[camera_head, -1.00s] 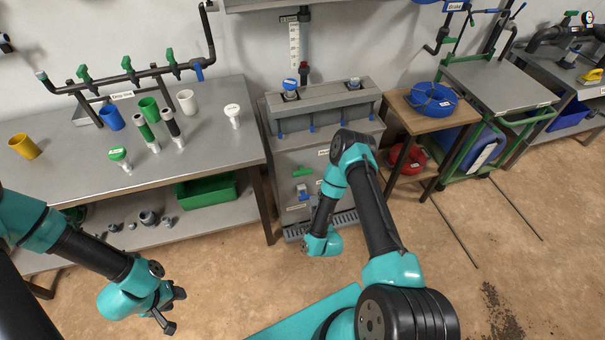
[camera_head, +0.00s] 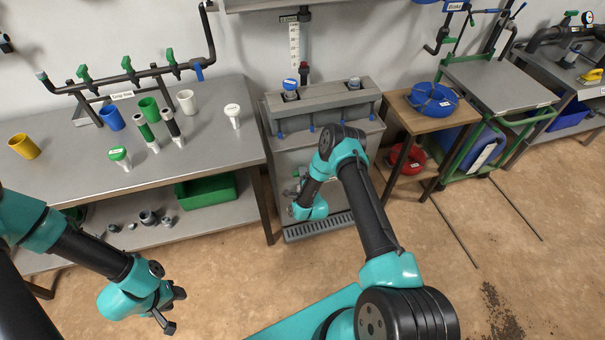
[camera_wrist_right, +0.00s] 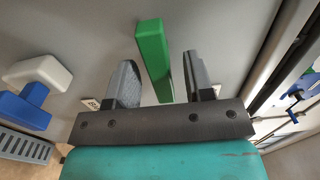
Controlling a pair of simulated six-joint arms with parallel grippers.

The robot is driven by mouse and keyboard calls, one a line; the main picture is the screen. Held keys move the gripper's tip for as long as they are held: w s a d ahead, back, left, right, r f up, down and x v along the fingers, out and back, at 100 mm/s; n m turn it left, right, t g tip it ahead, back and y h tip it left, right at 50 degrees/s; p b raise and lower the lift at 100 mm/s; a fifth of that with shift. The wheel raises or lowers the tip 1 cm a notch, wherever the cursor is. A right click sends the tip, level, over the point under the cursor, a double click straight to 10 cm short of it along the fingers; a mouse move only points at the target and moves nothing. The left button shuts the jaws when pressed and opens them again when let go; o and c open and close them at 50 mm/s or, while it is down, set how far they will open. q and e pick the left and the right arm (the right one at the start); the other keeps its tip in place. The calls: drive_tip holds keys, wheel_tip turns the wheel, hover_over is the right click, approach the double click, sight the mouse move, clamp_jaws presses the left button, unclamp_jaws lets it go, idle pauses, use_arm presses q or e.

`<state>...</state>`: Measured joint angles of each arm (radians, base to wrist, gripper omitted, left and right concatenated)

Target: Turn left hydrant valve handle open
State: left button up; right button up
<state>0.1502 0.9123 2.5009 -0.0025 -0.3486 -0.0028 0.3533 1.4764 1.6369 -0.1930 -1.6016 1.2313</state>
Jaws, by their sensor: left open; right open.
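A green valve handle (camera_wrist_right: 153,60) stands out from the grey cabinet front in the right wrist view. It lies between the two fingers of my right gripper (camera_wrist_right: 163,80), with a gap visible on both sides. The right gripper is open. In the head view my right gripper (camera_head: 298,184) is at the front of the grey cabinet (camera_head: 330,158), and my arm hides the handle there. My left gripper (camera_head: 174,310) is open and empty above the floor at the lower left, far from the cabinet.
A white and blue fitting (camera_wrist_right: 38,92) sits beside the handle in the right wrist view. A drain grate (camera_head: 320,226) lies at the cabinet's foot. A workbench (camera_head: 70,175) with cups and fittings stands left, a wooden stand (camera_head: 440,122) right.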

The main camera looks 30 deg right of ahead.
drive_tip(key=shift+w+d, duration=0.1)
drive_tip(key=shift+w, duration=0.55)
clamp_jaws()
